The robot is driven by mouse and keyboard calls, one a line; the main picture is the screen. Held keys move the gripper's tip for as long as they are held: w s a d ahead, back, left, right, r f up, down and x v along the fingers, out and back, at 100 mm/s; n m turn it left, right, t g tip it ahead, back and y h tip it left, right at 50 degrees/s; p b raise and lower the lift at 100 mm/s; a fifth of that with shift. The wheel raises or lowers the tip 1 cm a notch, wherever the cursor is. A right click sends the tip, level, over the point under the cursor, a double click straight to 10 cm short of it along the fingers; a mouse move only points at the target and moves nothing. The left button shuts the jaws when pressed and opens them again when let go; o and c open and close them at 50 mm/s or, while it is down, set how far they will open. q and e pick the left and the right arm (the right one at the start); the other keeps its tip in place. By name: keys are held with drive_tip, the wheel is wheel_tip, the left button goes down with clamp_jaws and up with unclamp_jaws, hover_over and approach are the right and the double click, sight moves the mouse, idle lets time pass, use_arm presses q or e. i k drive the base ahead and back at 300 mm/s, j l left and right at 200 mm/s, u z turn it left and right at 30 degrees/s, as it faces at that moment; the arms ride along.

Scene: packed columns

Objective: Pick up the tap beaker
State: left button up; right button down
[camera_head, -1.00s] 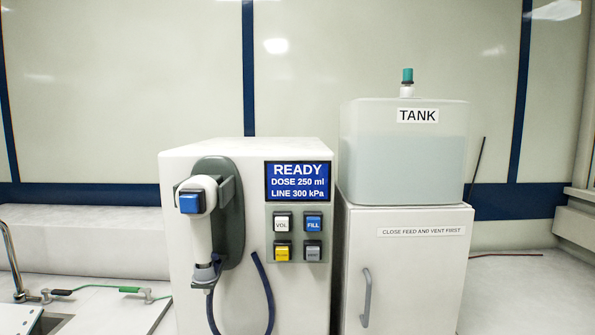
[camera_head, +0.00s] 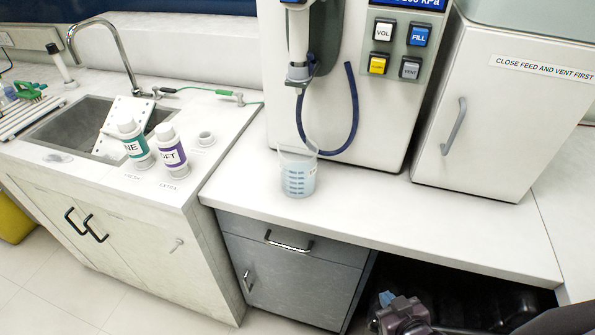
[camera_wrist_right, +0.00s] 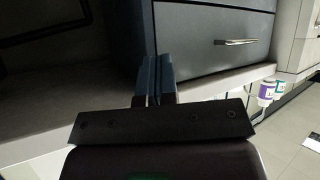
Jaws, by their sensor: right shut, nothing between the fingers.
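The tap beaker (camera_head: 297,178) is a clear cup with dark markings and bluish contents. It stands upright on the white counter (camera_head: 240,172), below the dispenser's nozzle and hose. My right gripper (camera_head: 386,299) is low at the bottom of the head view, below the counter's front edge, to the right of and apart from the beaker. In the right wrist view its blue fingers (camera_wrist_right: 156,80) are together and empty, facing the grey drawer cabinet. The beaker is not visible in the right wrist view. My left gripper is not in view.
The dispenser (camera_head: 385,130) stands behind the beaker and a white cabinet (camera_head: 500,110) to its right. Two labelled bottles (camera_head: 170,147) stand by the sink (camera_head: 75,125) at left. The grey drawer cabinet (camera_head: 290,275) is under the counter. The counter's front right is clear.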

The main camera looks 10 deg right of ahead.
sight(298, 168)
drive_tip(key=i+j+z, duration=0.15)
drive_tip(key=j, duration=0.25)
drive_tip(key=i+j+z, duration=0.15)
drive_tip(key=j, duration=0.3)
drive_tip(key=i+j+z, duration=0.15)
drive_tip(key=j, duration=0.3)
drive_tip(key=j+z, duration=0.15)
drive_tip(key=j, duration=0.3)
drive_tip(key=i, duration=0.05)
